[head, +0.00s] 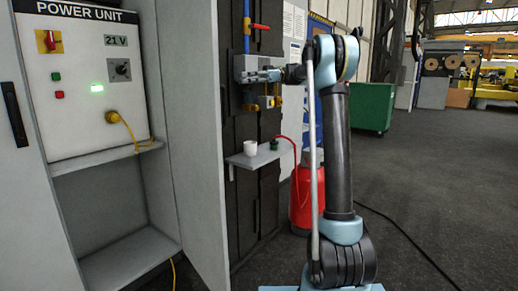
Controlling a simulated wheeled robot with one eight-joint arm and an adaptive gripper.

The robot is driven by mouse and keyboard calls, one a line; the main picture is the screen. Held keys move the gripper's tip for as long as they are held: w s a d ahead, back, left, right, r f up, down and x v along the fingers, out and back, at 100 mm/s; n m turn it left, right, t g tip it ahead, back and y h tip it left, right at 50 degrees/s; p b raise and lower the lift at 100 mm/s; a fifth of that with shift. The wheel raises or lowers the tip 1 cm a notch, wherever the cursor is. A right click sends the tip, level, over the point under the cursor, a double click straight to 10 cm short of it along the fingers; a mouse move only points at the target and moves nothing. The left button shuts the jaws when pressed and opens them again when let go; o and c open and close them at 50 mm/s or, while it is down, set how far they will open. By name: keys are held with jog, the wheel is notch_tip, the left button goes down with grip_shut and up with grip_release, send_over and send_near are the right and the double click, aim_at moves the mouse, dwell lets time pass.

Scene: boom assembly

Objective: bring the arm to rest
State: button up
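My arm stands upright on the right of the head view, with its upper end bent left. My gripper (262,76) is at the end of it, in front of a grey block assembly (246,66) on the dark panel. The gripper is small here and overlaps the block. I cannot tell whether it touches the block, or whether its fingers are open or shut. Brass-coloured parts (265,102) show just below it.
A small shelf (258,157) below holds a white cup (251,148) and a green-black knob-like piece (274,143) near a red cable. An open cabinet with a power unit (92,80) stands left. A red canister (301,205) is behind my arm. Open floor lies right, crossed by a black cable.

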jog(key=s+d+f+m+t+h, duration=0.35)
jog(key=s+f+m, duration=0.25)
jog(key=s+f, duration=0.45)
jog(key=s+d+f+m+t+h, duration=0.35)
jog(key=s+f+m, duration=0.4)
jog(key=s, duration=0.55)
jog(key=s+d+f+m+t+h, duration=0.1)
jog(key=s+d+f+m+h, duration=0.2)
jog(key=s+d+f, duration=0.3)
jog(key=s+d+f+m+t+h, duration=0.1)
jog(key=s+d+f, duration=0.5)
jog(key=f, duration=0.6)
jog(key=s+d+f+m+t+h, duration=0.1)
jog(key=s+d+f+m+h, duration=0.3)
jog(key=f, duration=0.5)
jog(key=s+d+m, duration=0.1)
jog(key=s+d, duration=0.1)
jog(key=s, duration=0.1)
jog(key=shift+s+d+f+h, duration=0.3)
jog(key=shift+s+d+f, duration=0.05)
jog(key=shift+d+f, duration=0.05)
jog(key=shift+a, duration=0.1)
